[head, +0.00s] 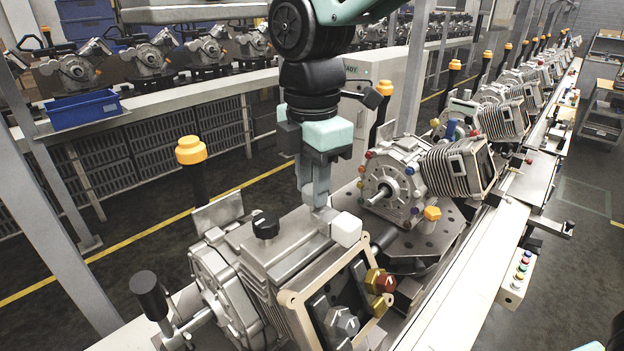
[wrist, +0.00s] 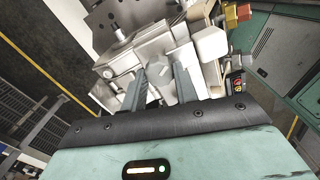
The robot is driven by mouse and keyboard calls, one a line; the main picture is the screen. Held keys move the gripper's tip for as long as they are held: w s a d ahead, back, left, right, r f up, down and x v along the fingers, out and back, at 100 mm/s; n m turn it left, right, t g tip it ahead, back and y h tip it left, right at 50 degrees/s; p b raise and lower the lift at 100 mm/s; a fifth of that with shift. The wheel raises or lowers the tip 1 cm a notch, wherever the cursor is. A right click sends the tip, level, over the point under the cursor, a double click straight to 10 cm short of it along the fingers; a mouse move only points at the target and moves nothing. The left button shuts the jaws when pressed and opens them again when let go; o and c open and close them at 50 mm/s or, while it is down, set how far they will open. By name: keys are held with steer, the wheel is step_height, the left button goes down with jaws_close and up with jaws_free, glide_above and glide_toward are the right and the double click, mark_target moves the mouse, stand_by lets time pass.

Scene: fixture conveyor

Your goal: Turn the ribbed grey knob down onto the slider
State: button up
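My gripper (head: 321,207) points down over the top of the near grey machine unit (head: 285,245). In the wrist view its two fingers (wrist: 160,88) stand apart, with pale grey metal showing between and beyond them; I cannot tell whether they touch it. A white rounded block (head: 346,229) is just right of the fingertips; it also shows in the wrist view (wrist: 210,44). A faceted grey knob (head: 347,323) sits on the unit's dark, tan-framed front face, apart from the gripper. I cannot tell whether it is the ribbed knob. The slider is not clearly identifiable.
A black knob (head: 266,225) stands on the unit's top, left of my gripper. Red and yellow knobs (head: 380,282) stick out at its right. An orange-capped post (head: 191,150) rises behind left. Another motor unit (head: 395,185) stands close behind right. A button box (head: 516,278) is farther right.

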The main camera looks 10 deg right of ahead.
steer(key=shift+m, duration=0.4)
steer(key=m, duration=0.5)
steer(key=shift+m, duration=0.3)
steer(key=m, duration=0.3)
steer(key=shift+w+r+m, duration=0.1)
steer(key=shift+w+m, duration=0.05)
steer(key=shift+m, duration=0.15)
steer(key=m, duration=0.3)
steer(key=shift+m, duration=0.3)
steer(key=m, duration=0.4)
steer(key=shift+w+r+m, duration=0.1)
steer(key=shift+m, duration=0.2)
steer(key=m, duration=0.5)
steer(key=shift+d, duration=0.1)
